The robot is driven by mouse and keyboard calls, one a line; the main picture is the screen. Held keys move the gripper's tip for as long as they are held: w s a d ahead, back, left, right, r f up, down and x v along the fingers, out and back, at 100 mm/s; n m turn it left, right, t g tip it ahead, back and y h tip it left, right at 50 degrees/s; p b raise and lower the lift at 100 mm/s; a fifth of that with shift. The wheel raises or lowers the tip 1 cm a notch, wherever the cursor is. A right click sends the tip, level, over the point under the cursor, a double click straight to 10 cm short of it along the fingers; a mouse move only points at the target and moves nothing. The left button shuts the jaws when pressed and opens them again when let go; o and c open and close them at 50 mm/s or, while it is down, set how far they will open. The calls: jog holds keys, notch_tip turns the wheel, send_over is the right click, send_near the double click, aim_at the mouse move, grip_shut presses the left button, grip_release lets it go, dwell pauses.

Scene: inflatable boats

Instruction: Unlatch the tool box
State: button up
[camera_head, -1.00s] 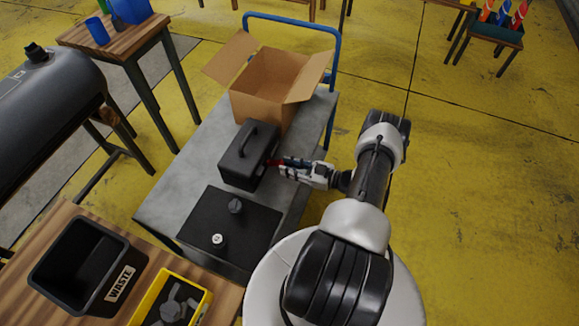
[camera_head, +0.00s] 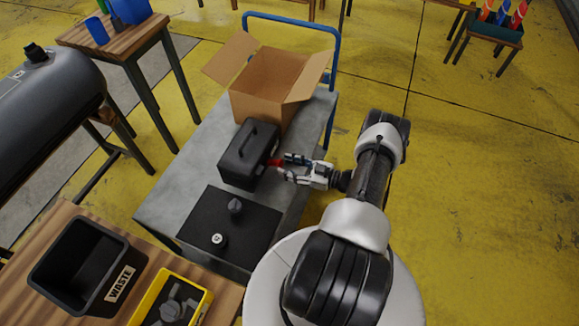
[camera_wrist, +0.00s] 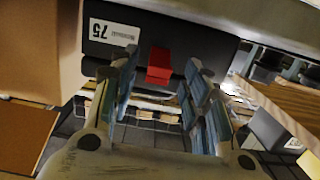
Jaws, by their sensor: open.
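The tool box (camera_head: 250,154) is black with a top handle and stands shut on the grey cart. Its red latch (camera_head: 274,162) is on the side facing my gripper. In the wrist view the latch (camera_wrist: 160,66) shows between my fingers, on the black face of the tool box (camera_wrist: 190,47) beside a white label marked 75. My gripper (camera_head: 287,168) is open, with its fingertips close to the latch side. In the wrist view the fingers (camera_wrist: 160,82) stand on either side of the latch; I cannot tell whether they touch the box.
An open cardboard box (camera_head: 264,103) stands behind the tool box on the cart (camera_head: 178,180). A black mat (camera_head: 228,226) with two small knobs lies in front. A waste bin (camera_head: 84,266) and a yellow tray (camera_head: 170,300) are at lower left.

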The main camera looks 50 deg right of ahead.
jog(key=v, duration=1.2)
jog(key=shift+f, duration=0.1)
